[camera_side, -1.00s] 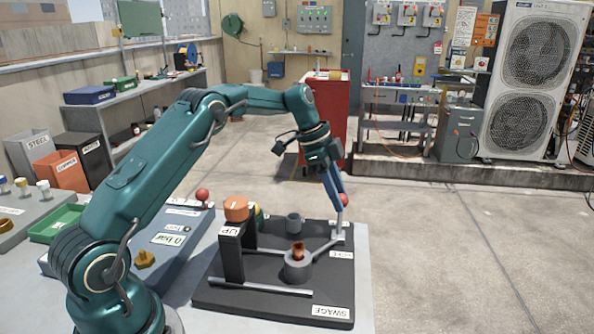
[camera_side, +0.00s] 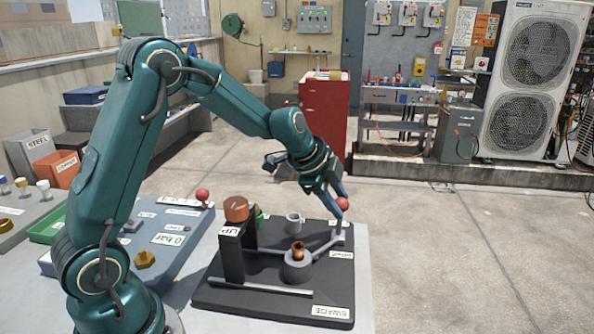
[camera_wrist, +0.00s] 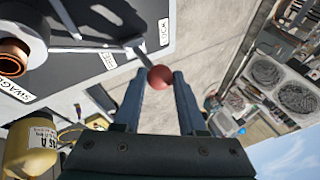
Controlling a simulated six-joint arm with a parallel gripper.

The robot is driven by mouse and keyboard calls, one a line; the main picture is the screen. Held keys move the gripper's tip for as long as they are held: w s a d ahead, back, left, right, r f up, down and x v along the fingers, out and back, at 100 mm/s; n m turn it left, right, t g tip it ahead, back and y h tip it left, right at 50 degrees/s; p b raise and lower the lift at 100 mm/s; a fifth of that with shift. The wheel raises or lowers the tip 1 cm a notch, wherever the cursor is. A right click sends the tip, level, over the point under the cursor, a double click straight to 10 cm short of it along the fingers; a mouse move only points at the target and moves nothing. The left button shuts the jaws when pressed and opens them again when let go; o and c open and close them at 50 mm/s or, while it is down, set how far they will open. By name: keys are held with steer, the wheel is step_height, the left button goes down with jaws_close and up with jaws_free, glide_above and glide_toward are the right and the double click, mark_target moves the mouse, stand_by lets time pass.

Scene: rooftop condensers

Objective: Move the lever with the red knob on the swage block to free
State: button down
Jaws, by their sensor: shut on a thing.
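The swage block (camera_side: 215,300) is a dark plate with a "SWAGE" label in the side view. Its lever (camera_side: 325,244) runs from a round grey collar (camera_side: 298,268), which holds a copper piece (camera_side: 298,249), out to the right edge of the plate. The red knob (camera_side: 342,204) stands at the lever's outer end. My gripper (camera_side: 341,199) comes down from the upper left and is shut on the red knob. In the wrist view the knob (camera_wrist: 160,76) sits between the two blue fingertips.
Another red knob (camera_side: 203,194) stands on the grey gauge panel (camera_side: 160,222) to the left. A post marked "UP" (camera_side: 232,255) with a copper-coloured top rises from the block. A grey cup (camera_side: 294,222) stands behind the collar. Open floor lies to the right.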

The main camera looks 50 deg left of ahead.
steer(key=shift+s+d+f+m+t+y, duration=0.15)
steer(key=shift+s+d+t+y, duration=0.1)
steer(key=shift+s+d+t, duration=0.2)
steer(key=shift+s+d+f+m+t+y, duration=0.15)
steer(key=shift+s+d+t+y, duration=0.15)
steer(key=shift+d+t, duration=0.2)
steer(key=shift+s+d+f+m+t+y, duration=0.25)
steer(key=shift+s+d+f+t+y, duration=0.15)
steer(key=shift+s+t+y, duration=0.35)
steer(key=shift+s+d+f+m+t+y, duration=0.3)
steer(key=shift+s+d+t+y, duration=0.25)
steer(key=shift+t, duration=0.35)
steer(key=shift+a+y, duration=0.1)
steer(key=shift+y, duration=0.15)
steer(key=shift+c, duration=2.4)
jaws_free()
steer(key=shift+w, duration=0.1)
steer(key=shift+w+r, duration=0.1)
steer(key=shift+r, duration=0.05)
